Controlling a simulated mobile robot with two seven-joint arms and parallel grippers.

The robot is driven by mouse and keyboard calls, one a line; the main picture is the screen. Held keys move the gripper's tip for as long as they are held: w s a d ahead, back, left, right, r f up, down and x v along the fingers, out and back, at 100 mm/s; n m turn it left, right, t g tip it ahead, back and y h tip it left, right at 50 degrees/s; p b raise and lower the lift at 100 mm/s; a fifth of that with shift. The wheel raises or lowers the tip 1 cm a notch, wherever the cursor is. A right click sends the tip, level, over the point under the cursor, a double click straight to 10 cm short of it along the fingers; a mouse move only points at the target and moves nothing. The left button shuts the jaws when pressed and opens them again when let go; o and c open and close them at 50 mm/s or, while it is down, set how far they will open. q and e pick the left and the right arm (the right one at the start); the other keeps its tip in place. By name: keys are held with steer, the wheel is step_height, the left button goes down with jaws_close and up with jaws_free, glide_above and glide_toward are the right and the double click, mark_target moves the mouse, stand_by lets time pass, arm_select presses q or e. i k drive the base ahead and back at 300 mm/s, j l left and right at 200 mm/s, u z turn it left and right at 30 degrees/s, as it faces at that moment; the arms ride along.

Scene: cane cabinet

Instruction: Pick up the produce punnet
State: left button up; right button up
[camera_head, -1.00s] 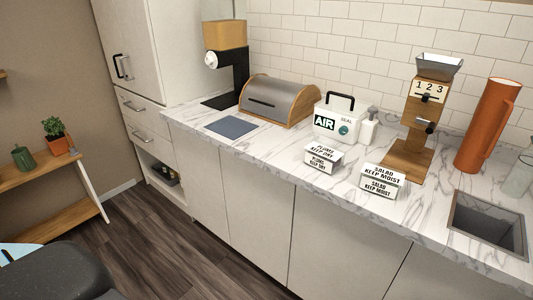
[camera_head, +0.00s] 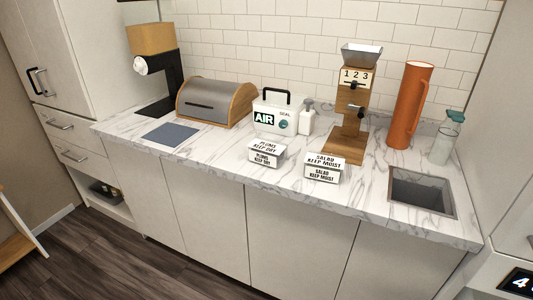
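A dark open container (camera_head: 106,193) with small items in it sits in the open niche at the bottom of the left drawer unit. It looks like a punnet, but it is too small to tell its contents. On the counter, a white box labelled "PLUMS KEEP DRY" (camera_head: 264,160) and another labelled "SALAD KEEP MOIST" (camera_head: 322,174) stand side by side near the front edge, apart from each other. Neither of my grippers is in view.
The marble counter (camera_head: 215,155) also holds a bread box (camera_head: 212,101), a white AIR box (camera_head: 265,119), a wooden dispenser (camera_head: 351,110), an orange pitcher (camera_head: 410,105) and a sink (camera_head: 420,192). A wooden shelf (camera_head: 14,252) stands at lower left. The dark floor (camera_head: 90,260) before the cabinets is clear.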

mark_target(272, 154)
steer(key=i+j+z, duration=0.1)
steer(key=j+z, duration=0.3)
steer(key=i+j+z, duration=0.1)
steer(key=j+z, duration=0.15)
steer(key=z, duration=0.2)
steer(key=j+z, duration=0.4)
steer(key=l, duration=0.05)
